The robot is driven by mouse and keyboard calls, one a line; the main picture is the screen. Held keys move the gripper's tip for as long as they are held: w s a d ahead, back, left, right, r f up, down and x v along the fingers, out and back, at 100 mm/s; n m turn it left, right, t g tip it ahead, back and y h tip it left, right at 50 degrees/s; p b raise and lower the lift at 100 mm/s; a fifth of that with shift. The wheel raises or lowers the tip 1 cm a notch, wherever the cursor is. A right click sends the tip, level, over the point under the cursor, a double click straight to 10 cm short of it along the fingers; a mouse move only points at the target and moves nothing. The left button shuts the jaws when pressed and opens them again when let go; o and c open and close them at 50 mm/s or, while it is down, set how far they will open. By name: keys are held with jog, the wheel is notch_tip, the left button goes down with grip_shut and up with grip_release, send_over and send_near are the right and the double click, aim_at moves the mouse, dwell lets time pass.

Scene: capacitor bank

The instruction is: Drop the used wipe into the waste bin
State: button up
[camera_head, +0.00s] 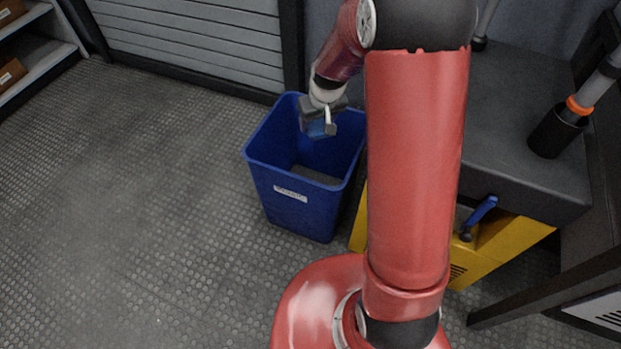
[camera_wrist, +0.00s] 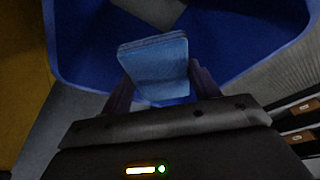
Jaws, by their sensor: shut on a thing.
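The used wipe is a folded blue pad, seen in the wrist view (camera_wrist: 155,66) between the two fingers of my gripper (camera_wrist: 156,88). In the head view the wipe (camera_head: 317,130) shows as a small blue patch under my gripper (camera_head: 322,126). My gripper is shut on the wipe. The waste bin (camera_head: 292,204) is a blue, open-topped bin with a white label, upright on the floor. My gripper holds the wipe over the bin's opening, toward its far side. The bin's blue wall (camera_wrist: 70,45) surrounds the wipe in the wrist view. The exact height above the rim is hard to tell.
A yellow cabinet (camera_head: 503,242) with a blue lever (camera_head: 482,212) stands right of the bin. A grey shuttered panel (camera_head: 190,45) is behind it. Shelves (camera_head: 40,50) stand at the far left. The textured floor (camera_head: 130,200) left of the bin is clear.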

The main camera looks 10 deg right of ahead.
notch_tip(320, 180, down, 2)
jog(key=shift+f+b, duration=0.25)
jog(key=shift+b, duration=0.3)
jog(key=o, duration=1)
jog(key=shift+o, duration=0.2)
jog(key=shift+p+v, duration=0.5)
jog(key=shift+v, duration=3.45)
